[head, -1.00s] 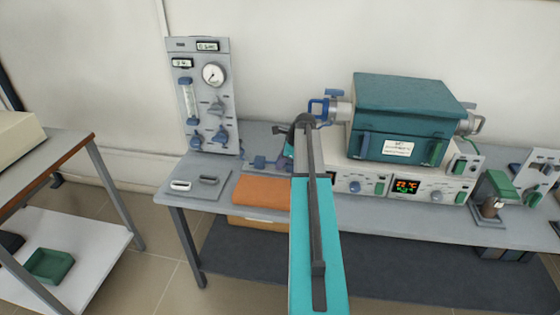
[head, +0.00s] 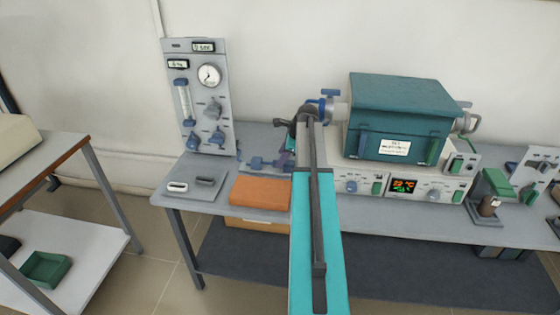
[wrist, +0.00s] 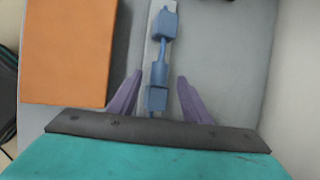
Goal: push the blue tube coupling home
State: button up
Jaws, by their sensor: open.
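The blue tube coupling (wrist: 158,72) lies along a pale strip on the grey bench in the wrist view, with a blue block (wrist: 165,24) at the far end and another nearer block, joined by a thin neck. It also shows in the head view (head: 261,163), left of my arm. My gripper (wrist: 159,77) is open, with one purple finger on each side of the near part of the coupling. I see a gap on both sides. Whether the coupling is seated cannot be told. In the head view my arm hides most of the gripper.
An orange block (wrist: 68,50) lies left of the coupling. A grey gauge panel (head: 200,100) stands behind left, and a teal muffle furnace (head: 400,115) stands to the right. The bench (head: 205,203) has bare room at its front left corner.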

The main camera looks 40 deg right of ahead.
jog(key=v, duration=0.9)
jog(key=shift+r+b, duration=0.2)
jog(key=shift+b, duration=0.25)
